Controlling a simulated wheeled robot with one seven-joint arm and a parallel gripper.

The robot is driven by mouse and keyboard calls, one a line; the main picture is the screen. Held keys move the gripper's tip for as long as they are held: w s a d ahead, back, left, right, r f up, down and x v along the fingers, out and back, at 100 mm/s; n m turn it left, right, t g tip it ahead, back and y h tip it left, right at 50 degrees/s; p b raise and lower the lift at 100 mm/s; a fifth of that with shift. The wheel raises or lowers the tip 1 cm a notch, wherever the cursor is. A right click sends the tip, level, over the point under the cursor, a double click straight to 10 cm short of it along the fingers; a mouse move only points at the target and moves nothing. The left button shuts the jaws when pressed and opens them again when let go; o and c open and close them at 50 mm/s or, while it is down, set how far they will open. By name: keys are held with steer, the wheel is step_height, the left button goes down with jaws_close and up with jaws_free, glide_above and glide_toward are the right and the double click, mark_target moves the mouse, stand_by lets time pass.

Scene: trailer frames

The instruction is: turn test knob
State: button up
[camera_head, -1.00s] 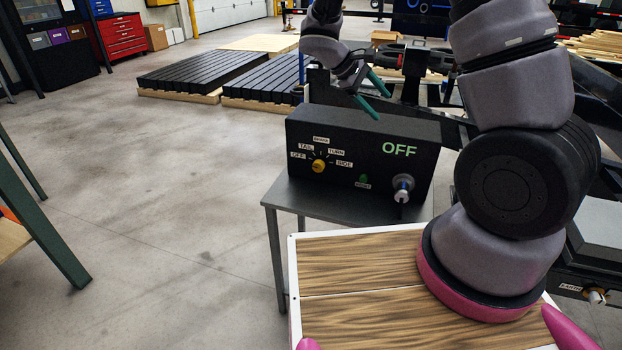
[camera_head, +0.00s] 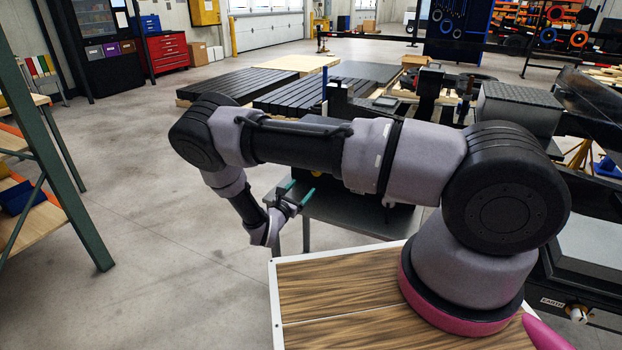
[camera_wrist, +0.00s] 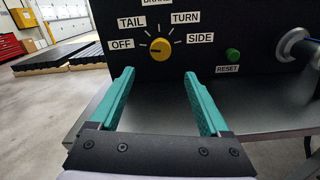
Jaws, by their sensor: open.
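The yellow test knob (camera_wrist: 160,49) shows in the wrist view on the black panel of a box, ringed by labels OFF, TAIL, BRAKE, TURN and SIDE. Its white pointer mark seems to aim to the upper left, near TAIL. My gripper (camera_wrist: 160,77) is open and empty, its two teal fingers below and in front of the knob, apart from it. In the head view my gripper (camera_head: 297,193) is low in front of the box, and my arm hides most of the panel. A small yellow part of the knob (camera_head: 317,174) shows under my arm.
A green RESET button (camera_wrist: 232,55) and a silver connector (camera_wrist: 292,42) sit right of the knob. The box stands on a grey metal table (camera_head: 345,212). A green-framed shelf (camera_head: 60,150) stands at left. The floor between is clear.

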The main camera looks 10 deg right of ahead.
steer(key=x, duration=1)
steer(key=shift+w+d, duration=0.15)
steer(key=shift+w, duration=0.1)
jaws_close()
